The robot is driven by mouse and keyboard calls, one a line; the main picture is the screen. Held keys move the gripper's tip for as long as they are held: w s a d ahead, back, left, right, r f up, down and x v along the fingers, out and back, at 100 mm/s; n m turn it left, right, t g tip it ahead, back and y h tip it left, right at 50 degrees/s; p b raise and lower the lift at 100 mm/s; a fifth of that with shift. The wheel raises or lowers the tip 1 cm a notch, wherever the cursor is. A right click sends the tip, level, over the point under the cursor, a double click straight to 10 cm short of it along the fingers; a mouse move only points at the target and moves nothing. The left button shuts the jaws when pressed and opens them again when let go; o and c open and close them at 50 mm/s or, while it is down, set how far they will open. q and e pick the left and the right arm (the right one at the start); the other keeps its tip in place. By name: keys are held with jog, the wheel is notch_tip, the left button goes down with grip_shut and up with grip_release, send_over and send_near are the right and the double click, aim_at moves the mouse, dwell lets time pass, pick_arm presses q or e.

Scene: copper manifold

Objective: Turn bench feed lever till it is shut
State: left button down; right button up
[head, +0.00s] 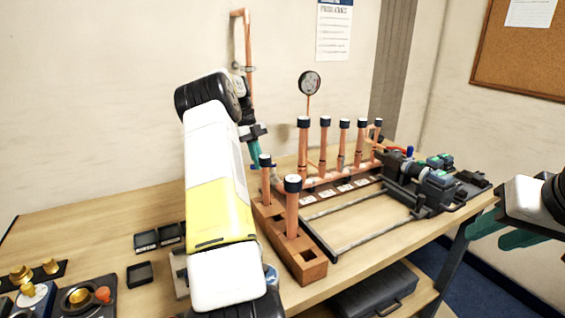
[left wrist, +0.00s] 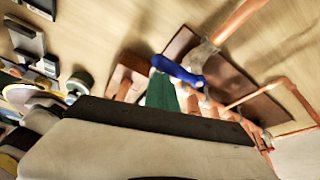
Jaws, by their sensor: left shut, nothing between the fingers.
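A blue lever (left wrist: 178,70) sits on a valve in a copper pipe (left wrist: 240,20) in the left wrist view. My left gripper (left wrist: 162,85) has its green fingers together just beside the lever's near end; whether they touch it I cannot tell. My right gripper (head: 505,232) is at the right edge, fingers apart and empty.
A copper manifold (head: 340,172) with black-capped risers and a gauge (head: 309,83) stands right of my left arm. A wooden block (head: 308,265) with capped tubes is close to the arm. Small black trays (head: 140,274) and brass fittings (head: 50,266) lie at left. The left rear bench is clear.

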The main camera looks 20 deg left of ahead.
pick_arm(q)
jog(key=shift+a, duration=0.25)
dwell(0.4)
jog(key=shift+w+a+r, duration=0.15)
jog(key=shift+a+r, duration=0.1)
jog(key=shift+r, duration=0.3)
jog(key=v, duration=0.6)
jog(key=shift+d+r, duration=0.15)
jog(key=shift+r, duration=0.15)
